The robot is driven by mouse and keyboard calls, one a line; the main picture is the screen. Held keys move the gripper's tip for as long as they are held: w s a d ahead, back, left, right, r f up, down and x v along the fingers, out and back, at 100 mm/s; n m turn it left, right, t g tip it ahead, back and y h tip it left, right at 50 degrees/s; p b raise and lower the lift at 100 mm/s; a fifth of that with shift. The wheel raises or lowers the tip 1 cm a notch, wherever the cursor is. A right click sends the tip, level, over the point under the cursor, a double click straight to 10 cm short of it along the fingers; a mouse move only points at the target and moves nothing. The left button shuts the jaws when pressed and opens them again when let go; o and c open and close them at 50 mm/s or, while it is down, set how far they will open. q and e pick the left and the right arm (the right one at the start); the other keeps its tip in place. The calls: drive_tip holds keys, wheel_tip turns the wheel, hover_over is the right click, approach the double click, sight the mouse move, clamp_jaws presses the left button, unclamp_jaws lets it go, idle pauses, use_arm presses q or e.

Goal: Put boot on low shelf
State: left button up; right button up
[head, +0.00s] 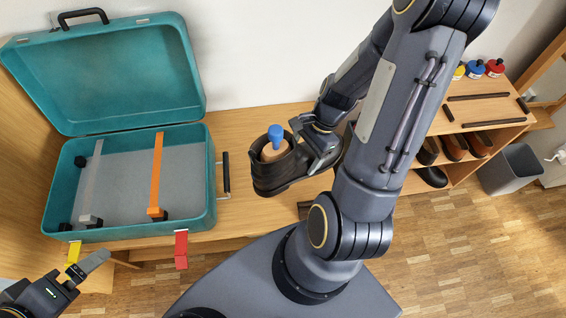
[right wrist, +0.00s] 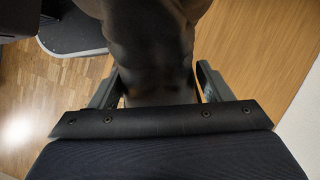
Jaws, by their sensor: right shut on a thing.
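The dark brown boot (head: 275,178) is in the air at the middle of the head view, above the bench. A wooden shoe tree with a blue knob (head: 275,133) sticks out of its top. My right gripper (head: 322,150) is shut on the boot's upper. In the right wrist view the boot (right wrist: 150,45) fills the space between the fingers (right wrist: 158,88). The low shelf (head: 458,172) is at the right, under a tier of shoes, partly hidden by my right arm; a black shoe shows on it. My left gripper (head: 85,268) is at the lower left, its jaw opening unclear.
An open teal suitcase (head: 212,190) stands on the bench (head: 255,115) at the left. Brown shoes (head: 453,147) fill the tier above the low shelf.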

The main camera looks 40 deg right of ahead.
sight(317, 171)
drive_tip(key=s+m, duration=0.1)
drive_tip(key=s+f+m+t+b, duration=0.1)
drive_tip(key=s+m, duration=0.1)
drive_tip(key=s+d+f+m, duration=0.1)
drive_tip(key=s+m, duration=0.1)
drive_tip(key=shift+f+t+h+b, duration=0.2)
drive_tip(key=shift+t+h+b, duration=0.1)
drive_tip(key=shift+t+b, duration=0.1)
drive_tip(key=shift+w+d+f, duration=0.1)
drive_tip(key=shift+w, duration=0.05)
drive_tip(key=w+f, duration=0.1)
drive_tip(key=w, duration=0.1)
drive_tip(key=w+f, duration=0.1)
drive_tip(key=w, duration=0.2)
drive_tip(key=w+f, duration=0.1)
drive_tip(key=w, duration=0.2)
drive_tip(key=shift+f, duration=0.3)
drive_tip(key=w+f, duration=0.2)
drive_tip(key=w+f+b, duration=0.1)
drive_tip(key=w+f, duration=0.2)
drive_tip(key=shift+w+d+f, duration=0.1)
drive_tip(key=shift+f, duration=0.2)
drive_tip(key=shift+w+f, duration=0.15)
drive_tip(key=shift+f, duration=0.1)
drive_tip(key=shift+w+f+b, duration=0.1)
drive_tip(key=shift+f+b, duration=0.5)
drive_tip(key=shift+f, duration=0.95)
drive_tip(key=shift+f, duration=0.1)
drive_tip(key=o, duration=1.5)
